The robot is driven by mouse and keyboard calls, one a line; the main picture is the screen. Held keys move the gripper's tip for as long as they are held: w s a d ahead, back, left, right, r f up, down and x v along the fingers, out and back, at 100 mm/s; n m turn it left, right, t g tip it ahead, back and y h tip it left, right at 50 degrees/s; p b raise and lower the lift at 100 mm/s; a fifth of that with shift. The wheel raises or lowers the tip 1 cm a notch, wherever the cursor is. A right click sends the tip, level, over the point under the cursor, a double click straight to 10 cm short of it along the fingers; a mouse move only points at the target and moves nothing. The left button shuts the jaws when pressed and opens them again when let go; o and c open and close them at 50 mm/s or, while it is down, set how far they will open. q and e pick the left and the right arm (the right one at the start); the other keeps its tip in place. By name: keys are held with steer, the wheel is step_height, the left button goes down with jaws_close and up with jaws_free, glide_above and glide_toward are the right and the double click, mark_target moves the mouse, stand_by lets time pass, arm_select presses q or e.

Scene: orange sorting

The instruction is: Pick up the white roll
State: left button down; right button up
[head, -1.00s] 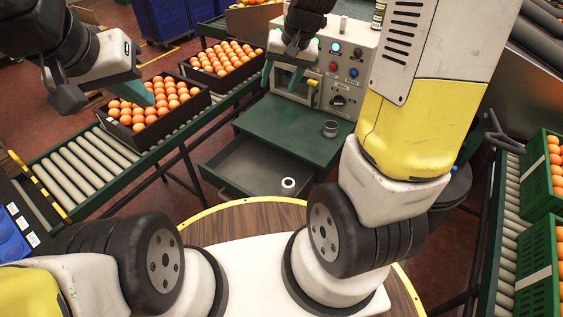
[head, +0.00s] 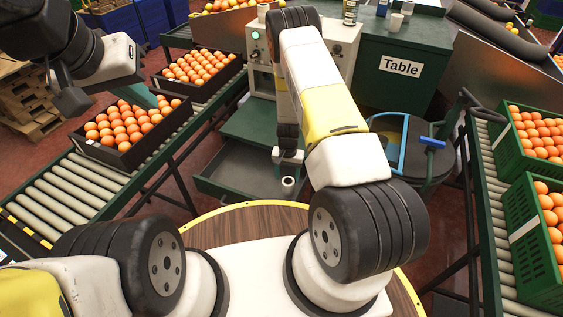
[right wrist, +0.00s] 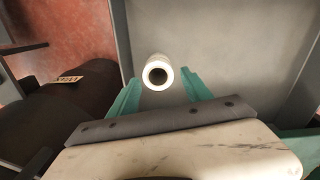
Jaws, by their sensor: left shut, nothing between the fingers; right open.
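The white roll (head: 288,181) stands in the open grey drawer (head: 228,178) below the green bench. In the right wrist view the roll (right wrist: 157,65) shows its dark hollow end, between and just beyond the teal fingertips. My right gripper (right wrist: 160,84) is open and empty, pointing down over the drawer. In the head view its wrist is just above the roll and its fingers are mostly hidden. I cannot tell whether a finger touches the roll. My left gripper (head: 148,98) is shut and empty, above the orange crate at left.
Black crates of oranges (head: 122,150) stand on the left roller conveyor (head: 75,185). Green orange crates (head: 515,230) line the right conveyor. The drawer walls (right wrist: 293,95) stand around the roll. A bin (head: 415,150) is right of my right arm.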

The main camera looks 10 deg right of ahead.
mark_target(288, 186)
steer(key=f, duration=0.7)
steer(key=shift+d+f, duration=0.2)
steer(key=shift+f, duration=0.15)
steer(key=c, duration=1.1)
